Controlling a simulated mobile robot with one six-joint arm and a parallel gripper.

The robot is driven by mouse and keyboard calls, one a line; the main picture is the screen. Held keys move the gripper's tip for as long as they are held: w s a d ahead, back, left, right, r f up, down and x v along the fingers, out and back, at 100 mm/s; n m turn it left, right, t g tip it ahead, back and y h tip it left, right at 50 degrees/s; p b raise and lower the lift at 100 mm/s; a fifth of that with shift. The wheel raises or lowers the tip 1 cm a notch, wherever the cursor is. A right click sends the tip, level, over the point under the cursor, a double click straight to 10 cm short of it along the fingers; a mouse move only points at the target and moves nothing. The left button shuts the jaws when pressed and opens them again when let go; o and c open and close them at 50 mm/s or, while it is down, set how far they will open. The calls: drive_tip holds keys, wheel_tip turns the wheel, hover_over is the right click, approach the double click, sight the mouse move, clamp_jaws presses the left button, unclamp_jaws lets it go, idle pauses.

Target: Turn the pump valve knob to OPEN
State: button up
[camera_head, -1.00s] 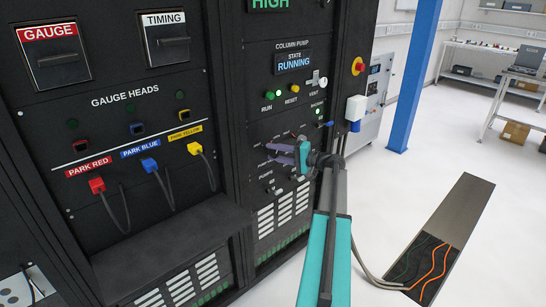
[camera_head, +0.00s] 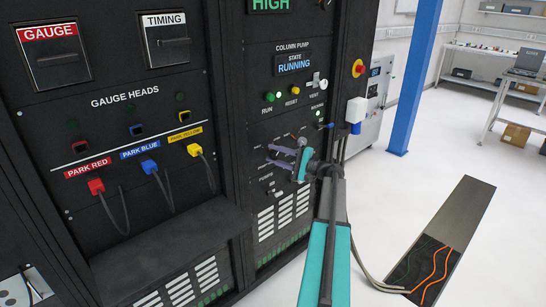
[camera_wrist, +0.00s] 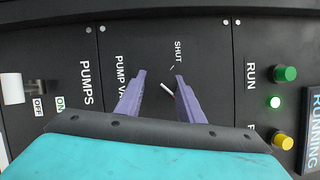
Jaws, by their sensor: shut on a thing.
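The pump valve knob (camera_wrist: 167,88) is dark against the black panel, with a short white pointer line on its face. In the wrist view it sits between the two purple fingers of my gripper (camera_wrist: 157,86), which are shut on it. The pointer lies slanted, and a small tick mark and the word SHUT are beside it. The label PUMP VALVE is partly covered by a finger. No OPEN label is visible. In the head view my gripper (camera_head: 281,157) is at the lower part of the column pump panel (camera_head: 290,105), where it hides the knob.
A PUMPS switch (camera_wrist: 36,87) with ON and OFF labels lies on one side of the knob. The green RUN button (camera_wrist: 285,74) and yellow button (camera_wrist: 283,142) lie on the other. A shelf (camera_head: 170,245) juts out at lower left.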

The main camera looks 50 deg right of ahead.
drive_tip(key=o, duration=1)
drive_tip(key=shift+w+r, duration=0.1)
drive_tip(key=shift+o, duration=0.2)
drive_tip(key=b+v, duration=0.1)
drive_tip(key=v, duration=1.3)
drive_tip(key=shift+b, duration=0.35)
